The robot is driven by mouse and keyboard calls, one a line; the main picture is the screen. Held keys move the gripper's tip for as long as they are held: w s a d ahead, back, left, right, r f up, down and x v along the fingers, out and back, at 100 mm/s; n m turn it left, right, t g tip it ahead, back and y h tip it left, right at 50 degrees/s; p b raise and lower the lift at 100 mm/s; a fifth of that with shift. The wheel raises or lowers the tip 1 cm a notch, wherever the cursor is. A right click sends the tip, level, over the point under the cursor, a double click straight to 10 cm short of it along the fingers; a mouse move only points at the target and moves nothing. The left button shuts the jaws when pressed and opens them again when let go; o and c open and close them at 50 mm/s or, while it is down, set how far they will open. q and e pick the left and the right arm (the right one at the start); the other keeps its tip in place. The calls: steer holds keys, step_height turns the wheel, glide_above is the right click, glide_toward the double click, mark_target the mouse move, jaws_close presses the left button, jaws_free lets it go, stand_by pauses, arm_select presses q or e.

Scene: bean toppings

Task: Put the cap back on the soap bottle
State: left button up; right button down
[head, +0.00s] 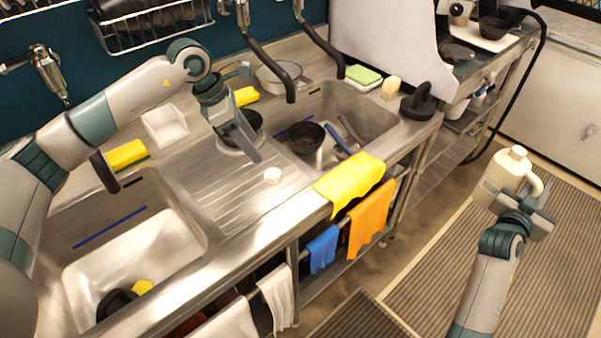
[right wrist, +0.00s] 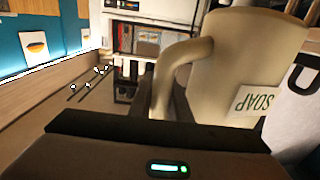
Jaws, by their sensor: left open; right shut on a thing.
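The soap bottle (head: 505,174) is cream-coloured with a side handle, at the right of the head view. My right gripper (head: 531,208) is shut on it and holds it up over the floor, right of the counter. In the right wrist view the bottle (right wrist: 232,62) shows its handle and a SOAP label. A small white round piece, which looks like the cap (head: 272,175), lies on the steel drainboard near the front edge. My left gripper (head: 243,146) is open and empty, above the drainboard, up and left of the cap.
Sink basins lie left (head: 190,235) and right (head: 372,118) of the drainboard (head: 215,190). Pans, including a dark one (head: 305,137), stand in and around the right basin. A yellow cloth (head: 349,184) hangs over the front edge. Curved taps rise behind. The drainboard around the cap is clear.

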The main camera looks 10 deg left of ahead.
mark_target(273, 173)
arm_select(q)
steer(key=p+x, duration=0.2)
steer(key=x, duration=0.2)
steer(key=shift+s+d, duration=0.1)
steer(key=shift+d+f, duration=0.15)
steer(key=shift+f, duration=0.45)
steer(key=shift+d+f+p, duration=0.55)
steer(key=shift+f+p, duration=0.35)
steer(key=shift+p, duration=0.25)
steer(key=shift+p+x, duration=0.5)
steer(key=shift+x, duration=0.45)
steer(key=shift+d+f, duration=0.2)
steer(key=shift+f, duration=0.4)
